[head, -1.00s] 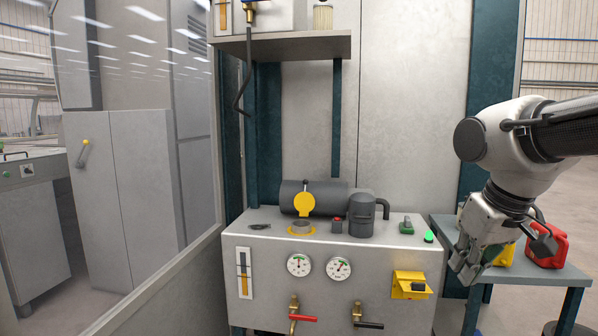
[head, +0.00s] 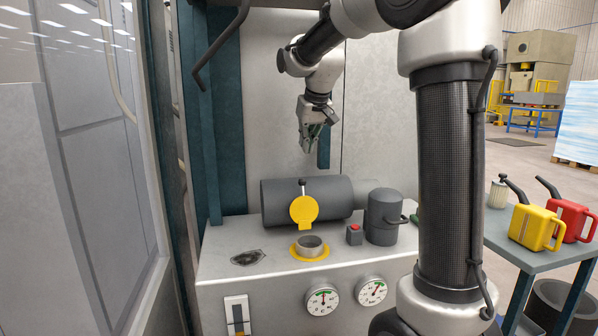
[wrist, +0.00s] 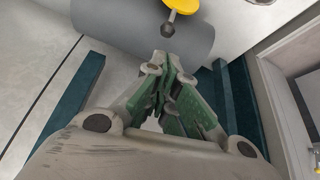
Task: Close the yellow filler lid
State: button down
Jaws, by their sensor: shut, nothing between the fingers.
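The yellow filler lid (head: 304,210) stands upright, open, behind the filler neck (head: 310,246) on the grey cabinet top. A dark knob (head: 303,182) on a short stem sticks up at the lid's top edge. The neck sits in a yellow ring and is uncovered. My gripper (head: 307,150) hangs above and behind the lid, fingers pointing down, shut and empty, apart from lid and knob. In the wrist view the lid (wrist: 194,7) and its knob (wrist: 168,29) show at the top, beyond the fingertips (wrist: 160,62).
A dark grey horizontal cylinder (head: 278,203) lies right behind the lid. A red button box (head: 355,235) and a grey canister (head: 382,218) stand to the right. A side table (head: 545,258) holds yellow and red cans.

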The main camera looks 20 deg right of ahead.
jog(key=w+f, duration=0.9)
jog(key=w, duration=0.1)
jog(key=shift+f, duration=0.3)
jog(key=shift+s, duration=1.2)
jog(key=shift+s+f, duration=0.2)
jog(key=shift+s, duration=0.5)
